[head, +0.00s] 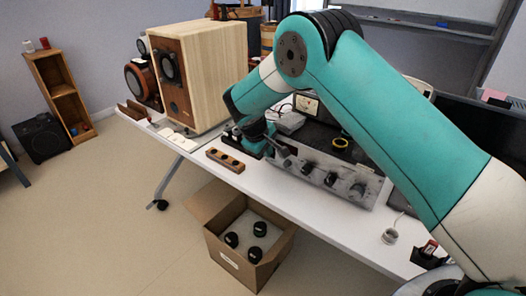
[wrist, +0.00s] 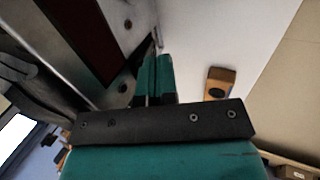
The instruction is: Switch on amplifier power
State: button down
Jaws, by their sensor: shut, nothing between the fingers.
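The amplifier (head: 345,188) stands on the white table, with a grey front panel carrying several dark knobs. In the wrist view its panel (wrist: 128,45) fills the upper left. My gripper (head: 262,143) is low at the left end of this panel in the head view. In the wrist view my gripper (wrist: 154,60) shows its two teal fingers shut together and empty, with the tips close beside the panel. I cannot tell whether they touch it. The power switch is not clearly made out; the fingers and arm may hide it.
A wooden block with dark holes (head: 225,160) lies left of my gripper, also in the wrist view (wrist: 220,82). A large wooden speaker (head: 215,75) stands behind it. An open cardboard box (head: 215,245) is on the floor.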

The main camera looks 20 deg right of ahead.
jog(key=shift+w+d+r+g+y+p, duration=0.35)
jog(key=shift+d+y+p, duration=0.1)
jog(key=shift+p, duration=0.1)
jog(key=shift+a+f, duration=0.1)
jog(key=shift+f, duration=0.1)
jog(key=shift+r, duration=0.1)
jog(key=shift+r+p, duration=0.5)
jog(key=shift+r, duration=0.25)
jog(key=shift+s, duration=0.1)
